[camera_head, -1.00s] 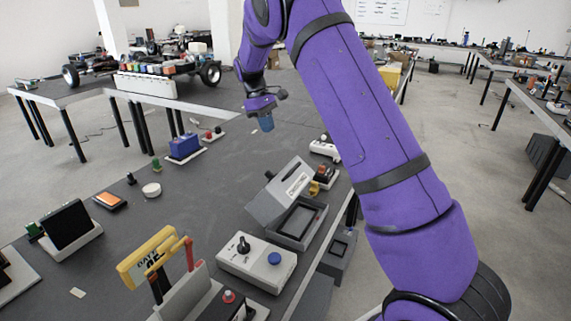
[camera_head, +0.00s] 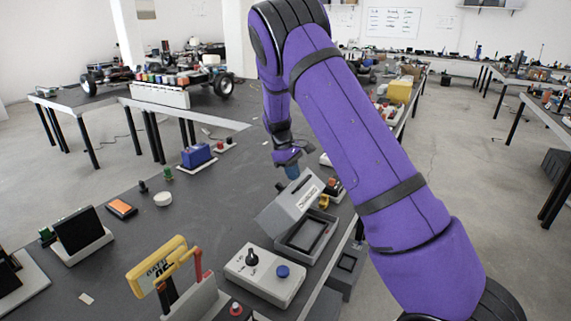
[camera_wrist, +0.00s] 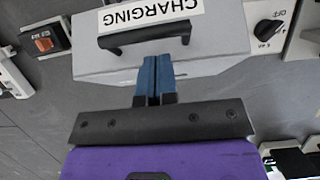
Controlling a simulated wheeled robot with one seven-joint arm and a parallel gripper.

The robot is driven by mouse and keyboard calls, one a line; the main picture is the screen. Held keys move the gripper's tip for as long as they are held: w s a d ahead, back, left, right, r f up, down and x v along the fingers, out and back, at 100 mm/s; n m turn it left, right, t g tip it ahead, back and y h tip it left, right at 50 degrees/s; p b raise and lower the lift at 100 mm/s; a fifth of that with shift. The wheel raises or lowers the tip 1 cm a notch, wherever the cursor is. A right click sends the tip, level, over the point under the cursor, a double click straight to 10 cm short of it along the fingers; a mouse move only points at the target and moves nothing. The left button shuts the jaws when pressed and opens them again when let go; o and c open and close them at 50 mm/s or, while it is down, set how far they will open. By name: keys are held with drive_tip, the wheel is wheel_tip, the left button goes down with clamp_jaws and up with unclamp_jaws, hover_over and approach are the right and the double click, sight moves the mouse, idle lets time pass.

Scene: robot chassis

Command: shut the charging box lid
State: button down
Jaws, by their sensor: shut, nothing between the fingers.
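The charging box is a grey box on the dark table, with its lid (camera_head: 291,205) standing open and tilted back to the left of its base (camera_head: 309,235). In the wrist view the lid (camera_wrist: 222,42) shows a black handle (camera_wrist: 145,36) and a white "CHARGING" label, upside down. My gripper (camera_head: 292,172) is shut and empty, with blue fingertips just beyond the lid in the head view. In the wrist view the fingertips (camera_wrist: 154,62) overlap the lid's near edge, below the handle. I cannot tell whether they touch it.
A switch box with a black knob and blue button (camera_head: 264,275) stands in front of the charging box. A red-switch block (camera_wrist: 45,40) is beside the lid.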

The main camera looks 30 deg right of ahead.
sight(309, 202)
drive_tip(key=shift+s+d+f, duration=0.3)
drive_tip(key=shift+s+f, duration=0.05)
drive_tip(key=shift+s, duration=0.15)
drive_tip(key=shift+s+d+f+t, duration=0.1)
drive_tip(key=shift+s+d+t, duration=0.2)
drive_tip(key=shift+s+d, duration=0.3)
drive_tip(key=s, duration=0.1)
drive_tip(key=s+d+t, duration=0.1)
drive_tip(key=s+f+y, duration=0.1)
drive_tip(key=shift+d, duration=0.3)
drive_tip(key=s+d+f+t+y, duration=0.1)
drive_tip(key=s+d+f+t, duration=0.1)
drive_tip(key=s+d+f, duration=0.4)
drive_tip(key=shift+s+d+f, duration=0.2)
drive_tip(key=shift+s+f, duration=1.65)
drive_tip(key=shift+f, duration=0.4)
